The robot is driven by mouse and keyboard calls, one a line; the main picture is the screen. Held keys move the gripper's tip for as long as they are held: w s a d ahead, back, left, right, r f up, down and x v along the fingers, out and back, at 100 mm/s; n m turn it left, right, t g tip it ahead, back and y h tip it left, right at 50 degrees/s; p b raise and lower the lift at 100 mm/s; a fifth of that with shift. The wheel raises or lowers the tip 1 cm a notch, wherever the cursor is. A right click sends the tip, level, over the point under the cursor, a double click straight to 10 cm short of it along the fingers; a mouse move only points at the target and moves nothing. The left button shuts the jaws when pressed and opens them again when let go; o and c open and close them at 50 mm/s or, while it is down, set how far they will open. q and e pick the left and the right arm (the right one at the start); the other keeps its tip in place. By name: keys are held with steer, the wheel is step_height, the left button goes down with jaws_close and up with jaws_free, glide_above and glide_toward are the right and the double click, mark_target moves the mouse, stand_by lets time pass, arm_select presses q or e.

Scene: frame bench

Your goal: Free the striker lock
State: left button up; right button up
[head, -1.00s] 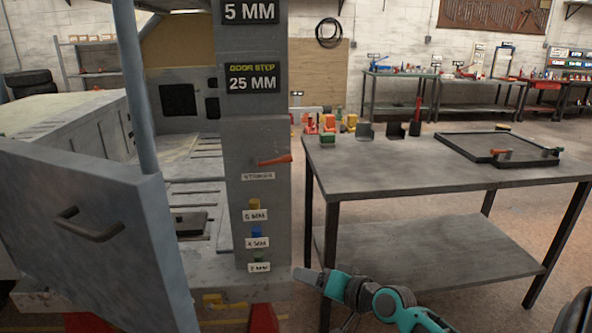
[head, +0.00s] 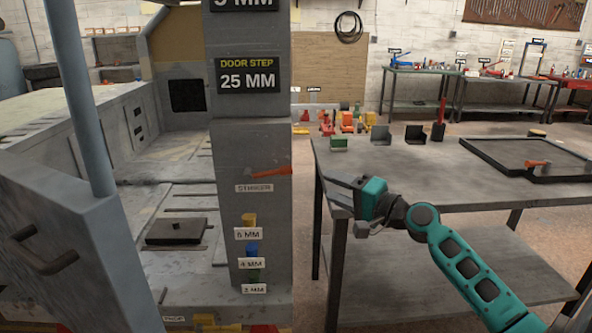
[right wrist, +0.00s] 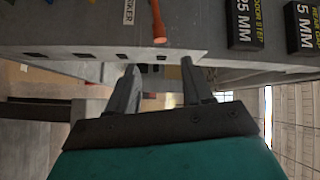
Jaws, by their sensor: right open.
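The striker lock is an orange lever (head: 270,172) on the grey door pillar (head: 250,140), just above a small label reading STRIKER (head: 254,188). The lever lies nearly level, its right end slightly raised. My right gripper (head: 332,186) is open and empty, right of the pillar and a little lower in the picture than the lever. In the right wrist view the lever (right wrist: 158,22) shows beyond the gap between my open fingers (right wrist: 159,66), apart from them. My left gripper is not in view.
Yellow, blue and green pieces with size labels (head: 249,234) sit below the lever on the pillar. An open door (head: 70,260) with a handle stands at left. A steel table (head: 450,160) with a black tray (head: 500,170) stands right, behind my right arm.

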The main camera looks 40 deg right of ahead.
glide_toward(268, 172)
steer(key=w+d, duration=0.2)
steer(key=w, duration=0.3)
steer(key=shift+w+d+r+p, duration=0.15)
steer(key=shift+w+d+p, duration=0.15)
steer(key=shift+w+d, duration=0.1)
steer(key=shift+c, duration=0.4)
jaws_close()
